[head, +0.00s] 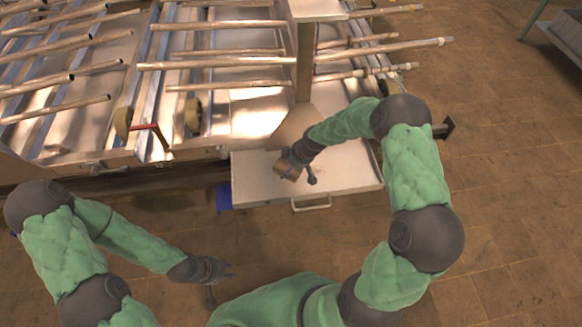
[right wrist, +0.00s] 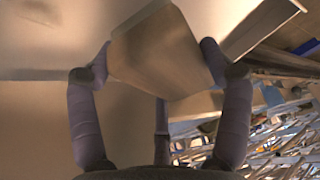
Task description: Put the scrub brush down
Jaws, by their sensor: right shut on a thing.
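My right gripper (head: 291,170) is over the pale metal ledge (head: 247,188) with a handle, at the middle of the head view. It is shut on a tan, block-like thing, which I take to be the scrub brush (right wrist: 158,55). In the right wrist view the block sits between the two side fingers, tilted, with a third finger below it. In the head view the brush is mostly hidden by the hand, and I cannot tell whether it touches the ledge. My left gripper (head: 222,284) hangs low over the floor, its fingers spread and empty.
Racks of metal tubes (head: 215,62) fill the upper left, some ends sticking out to the right. A metal post (head: 304,65) rises behind the ledge. A blue object (head: 223,198) is by the ledge's left side. The tiled floor (head: 500,150) at right is clear.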

